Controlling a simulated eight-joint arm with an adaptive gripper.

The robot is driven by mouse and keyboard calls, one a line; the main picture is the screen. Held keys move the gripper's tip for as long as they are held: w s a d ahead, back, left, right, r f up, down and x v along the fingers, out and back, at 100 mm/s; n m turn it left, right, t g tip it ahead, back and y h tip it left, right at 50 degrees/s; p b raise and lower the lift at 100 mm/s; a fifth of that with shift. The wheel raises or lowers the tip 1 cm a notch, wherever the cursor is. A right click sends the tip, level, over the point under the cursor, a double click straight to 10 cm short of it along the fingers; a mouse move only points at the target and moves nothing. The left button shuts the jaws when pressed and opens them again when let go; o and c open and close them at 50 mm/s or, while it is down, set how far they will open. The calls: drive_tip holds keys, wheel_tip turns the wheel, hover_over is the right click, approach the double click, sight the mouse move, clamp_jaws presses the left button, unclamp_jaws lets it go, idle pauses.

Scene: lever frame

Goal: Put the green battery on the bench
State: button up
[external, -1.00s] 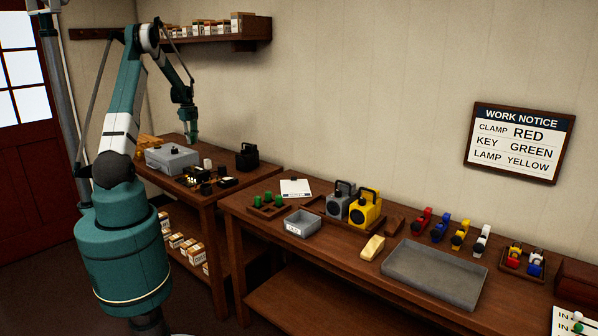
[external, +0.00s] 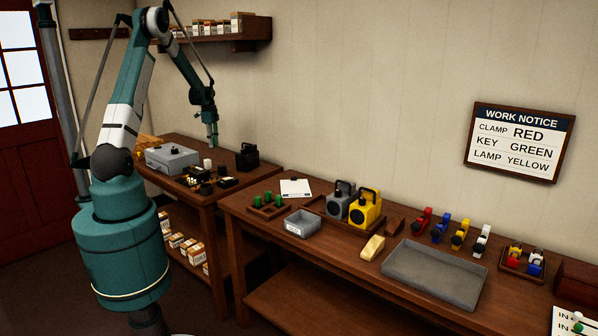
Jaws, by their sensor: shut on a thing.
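My gripper (external: 212,141) hangs in the air, pointing down, above the right part of the left bench (external: 232,189). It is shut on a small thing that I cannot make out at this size. Several small green cylinders (external: 268,198) stand in a wooden holder (external: 261,211) at the left end of the long bench (external: 330,254). My gripper is apart from them, higher and to the left. I cannot tell which thing is the green battery.
A grey box (external: 172,160), small dark and pale parts (external: 205,186) and a black lamp (external: 247,157) stand on the left bench. The long bench bears a grey bin (external: 301,224), grey and yellow lamps (external: 365,207) and a grey tray (external: 433,275). A shelf (external: 225,36) hangs above.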

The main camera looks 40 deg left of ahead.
drive_tip(key=s+d+n+p, duration=0.25)
drive_tip(key=d+n, duration=0.35)
drive_tip(key=d, duration=2.1)
drive_tip(key=w+d+f+n+b, duration=0.1)
drive_tip(key=w+d+f+b, duration=0.1)
drive_tip(key=d, duration=0.4)
drive_tip(key=w+d+f+n+b, duration=0.2)
drive_tip(key=d+b, duration=0.3)
drive_tip(key=d, duration=0.2)
drive_tip(key=w+d+f+n+b, duration=0.2)
drive_tip(key=w+d+f+b, duration=0.1)
drive_tip(key=d, duration=0.3)
drive_tip(key=shift+w+d, duration=0.1)
drive_tip(key=shift+d, duration=0.2)
drive_tip(key=shift+d+b, duration=0.35)
drive_tip(key=shift+d, duration=0.05)
drive_tip(key=shift+r, duration=0.1)
